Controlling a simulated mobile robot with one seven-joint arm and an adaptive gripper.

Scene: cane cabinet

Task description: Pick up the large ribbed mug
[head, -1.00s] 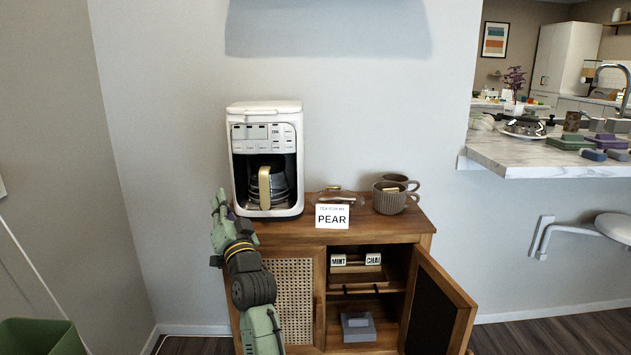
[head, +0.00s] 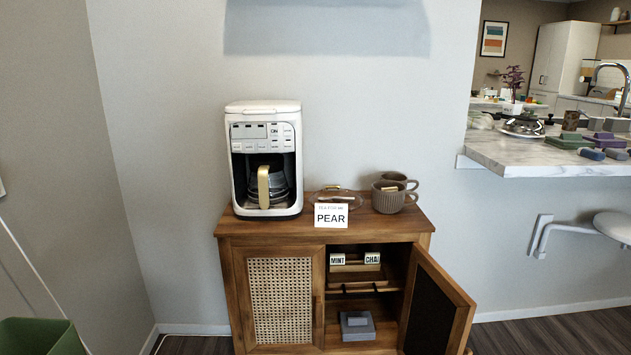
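A large ribbed mug (head: 388,199), grey-brown, stands upright on the right part of the cabinet top (head: 280,228) in the head view. A second mug (head: 408,185) of similar colour stands close behind it, partly hidden by it. Their handles point to the right. Something light shows at the rim of the front mug, too small to make out. My gripper is not in view, and neither is my arm.
A white coffee maker (head: 264,160) stands at the left of the cabinet top. A PEAR card (head: 331,217) stands at the front edge before a glass dish (head: 345,199). The right cabinet door (head: 440,300) hangs open. A marble counter (head: 540,157) is at the right.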

